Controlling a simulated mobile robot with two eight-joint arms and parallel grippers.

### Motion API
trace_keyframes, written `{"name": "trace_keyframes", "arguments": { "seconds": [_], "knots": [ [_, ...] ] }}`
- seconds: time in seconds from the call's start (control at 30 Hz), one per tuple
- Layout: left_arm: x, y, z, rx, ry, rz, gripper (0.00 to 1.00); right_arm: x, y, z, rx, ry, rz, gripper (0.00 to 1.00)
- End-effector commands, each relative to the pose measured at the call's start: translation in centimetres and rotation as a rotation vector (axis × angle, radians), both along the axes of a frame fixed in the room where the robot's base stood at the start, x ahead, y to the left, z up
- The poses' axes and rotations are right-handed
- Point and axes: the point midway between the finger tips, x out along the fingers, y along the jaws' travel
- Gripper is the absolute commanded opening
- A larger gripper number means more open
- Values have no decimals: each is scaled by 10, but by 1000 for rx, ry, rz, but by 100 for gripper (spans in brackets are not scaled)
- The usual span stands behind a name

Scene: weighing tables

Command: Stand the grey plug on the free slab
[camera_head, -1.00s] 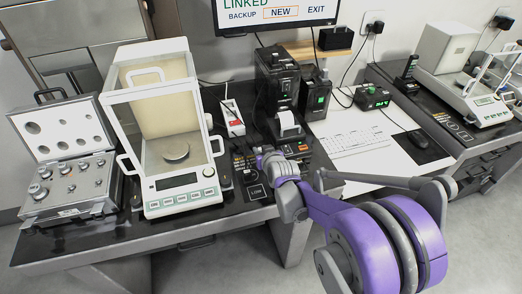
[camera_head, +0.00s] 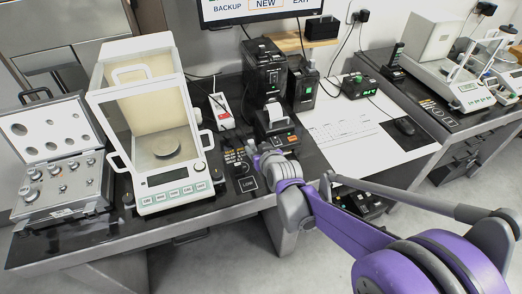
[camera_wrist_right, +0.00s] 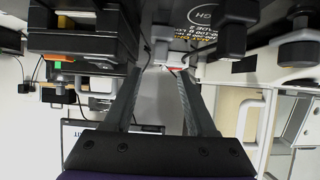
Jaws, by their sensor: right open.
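My right gripper (camera_head: 252,158) is low over the table, just right of the glass-walled balance. Its two fingers (camera_wrist_right: 158,85) are apart in the right wrist view, with nothing clearly held between them. My left gripper is not in view.
The balance (camera_head: 165,190) stands left of the gripper, and an open weight case (camera_head: 65,190) is farther left. A label printer (camera_head: 276,135), a power strip (camera_head: 221,110) and black units (camera_head: 264,75) stand close behind. A keyboard (camera_head: 345,132) lies to the right.

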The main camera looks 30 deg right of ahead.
Motion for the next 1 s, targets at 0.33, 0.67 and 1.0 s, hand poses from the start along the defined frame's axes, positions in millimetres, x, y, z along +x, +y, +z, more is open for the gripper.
{"name": "trace_keyframes", "arguments": {
  "seconds": [0.33, 0.67, 1.0],
  "knots": [
    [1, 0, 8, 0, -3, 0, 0, -35, 8, 20, 0, 0, 0, 57],
    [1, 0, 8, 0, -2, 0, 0, -71, 52, 10, 36, 122, 70, 57],
    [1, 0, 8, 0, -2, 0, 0, -216, 137, -35, 80, 547, 216, 57]
  ]
}}
